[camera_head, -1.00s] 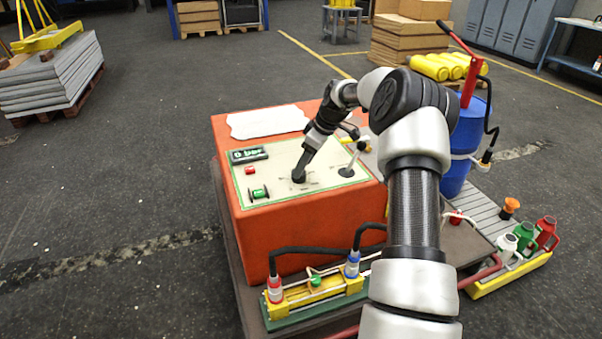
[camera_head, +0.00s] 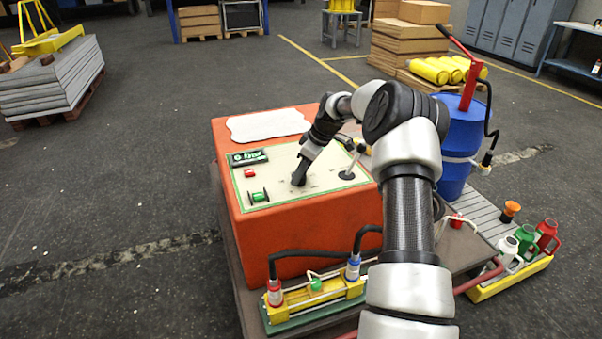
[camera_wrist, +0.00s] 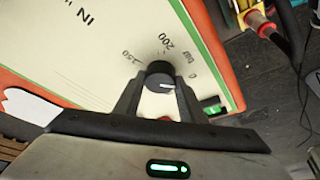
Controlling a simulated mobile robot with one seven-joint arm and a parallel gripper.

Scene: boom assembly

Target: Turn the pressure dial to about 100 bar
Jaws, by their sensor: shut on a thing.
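The pressure dial (camera_wrist: 160,72) is a black round knob with a white pointer mark, on the cream panel (camera_wrist: 90,50). In the wrist view the numbers 150, 200 and 0 and the word BAR show around it; the mark points to the right. My gripper (camera_wrist: 158,82) is shut on the dial, one finger on each side. In the head view my gripper (camera_head: 299,180) stands tilted over the panel and hides the dial. A dark display (camera_head: 248,157) with pale characters lies at the panel's upper left; its reading is too blurred to tell.
A lever (camera_head: 349,165) stands close on the right. The panel tops an orange cabinet (camera_head: 310,235). A blue drum (camera_head: 455,165) stands to the right.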

